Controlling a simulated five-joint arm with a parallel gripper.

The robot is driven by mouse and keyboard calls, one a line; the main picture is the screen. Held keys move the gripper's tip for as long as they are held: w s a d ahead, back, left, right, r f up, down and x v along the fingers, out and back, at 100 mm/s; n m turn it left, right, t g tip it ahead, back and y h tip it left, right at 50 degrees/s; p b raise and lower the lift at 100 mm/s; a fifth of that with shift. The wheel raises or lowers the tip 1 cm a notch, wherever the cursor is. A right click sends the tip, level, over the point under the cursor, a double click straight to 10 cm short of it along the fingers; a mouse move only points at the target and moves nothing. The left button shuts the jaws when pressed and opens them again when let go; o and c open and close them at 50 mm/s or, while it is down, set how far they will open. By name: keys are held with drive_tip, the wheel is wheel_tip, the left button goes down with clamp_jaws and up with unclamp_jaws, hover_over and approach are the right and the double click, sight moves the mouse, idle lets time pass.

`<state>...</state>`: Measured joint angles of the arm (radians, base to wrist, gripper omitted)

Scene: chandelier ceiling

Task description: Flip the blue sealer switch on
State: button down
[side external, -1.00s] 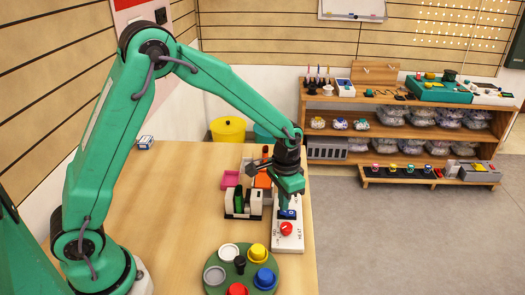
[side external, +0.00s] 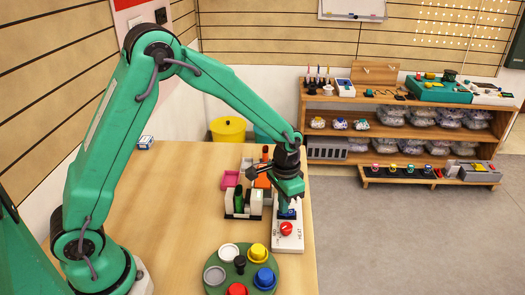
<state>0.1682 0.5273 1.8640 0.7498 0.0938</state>
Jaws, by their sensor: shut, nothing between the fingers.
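The blue sealer switch (side external: 287,214) sits on a white panel (side external: 288,245) near the right edge of the wooden table. A red knob (side external: 286,229) is on the same panel, in front of the switch, with lettering beside it. My gripper (side external: 287,209) is shut and empty, pointing down at the blue switch. Its tips look to be at or touching the switch and hide part of it. I cannot tell which way the switch is tipped.
The table's left middle is clear.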

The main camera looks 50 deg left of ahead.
drive_tip(key=shift+r, duration=3.5)
drive_tip(key=s+a+r+n+t, duration=0.1)
drive_tip(key=s+a+r+t, duration=0.25)
drive_tip(key=s+r, duration=0.65)
drive_tip(key=s+a+r+n+t, duration=0.1)
drive_tip(key=s+a+r, duration=0.1)
drive_tip(key=s, duration=0.4)
drive_tip(key=s+a+r+n+t, duration=0.1)
drive_tip(key=s+a+r, duration=0.1)
drive_tip(key=s, duration=0.4)
